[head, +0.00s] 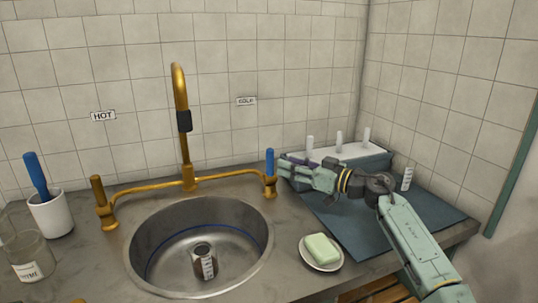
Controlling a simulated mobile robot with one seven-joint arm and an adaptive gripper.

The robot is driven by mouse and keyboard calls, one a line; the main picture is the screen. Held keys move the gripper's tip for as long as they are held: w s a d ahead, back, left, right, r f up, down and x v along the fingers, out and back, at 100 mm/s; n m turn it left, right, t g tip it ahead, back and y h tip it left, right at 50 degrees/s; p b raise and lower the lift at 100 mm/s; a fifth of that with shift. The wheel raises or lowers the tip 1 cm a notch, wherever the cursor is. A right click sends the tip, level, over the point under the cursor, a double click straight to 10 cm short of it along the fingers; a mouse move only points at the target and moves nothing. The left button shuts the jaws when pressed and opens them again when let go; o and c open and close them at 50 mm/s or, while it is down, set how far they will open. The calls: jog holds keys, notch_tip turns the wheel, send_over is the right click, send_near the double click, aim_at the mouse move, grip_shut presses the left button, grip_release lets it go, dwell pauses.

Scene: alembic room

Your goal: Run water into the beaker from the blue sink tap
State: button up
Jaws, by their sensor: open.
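A small beaker (199,264) with a white label stands upright in the round steel sink (242,276). No water stream shows, and I cannot tell if the beaker holds any. The brass tap (181,90) rises behind the sink, with a dark sleeve on its neck. Its blue handle (269,162) stands upright on the right-hand valve, below the COLD sign. My gripper (282,171) is open, reaching in from the right, with its fingertips close beside the blue handle. I cannot tell if they touch it.
A brown handle (98,190) stands on the left valve below the HOT sign (103,116). A soap dish (322,262) sits right of the sink on the counter. A dark mat (355,242) and a rack (362,155) lie right. A white cup (50,216) and glass jar (28,257) stand left.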

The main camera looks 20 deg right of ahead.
aim_at(270, 173)
jog(key=p+x, duration=0.1)
jog(key=x, duration=0.6)
jog(key=shift+w+a+p, duration=0.15)
jog(key=shift+w+p, duration=0.05)
jog(key=shift+p, duration=0.1)
jog(key=shift+c, duration=0.2)
grip_shut()
dwell(0.3)
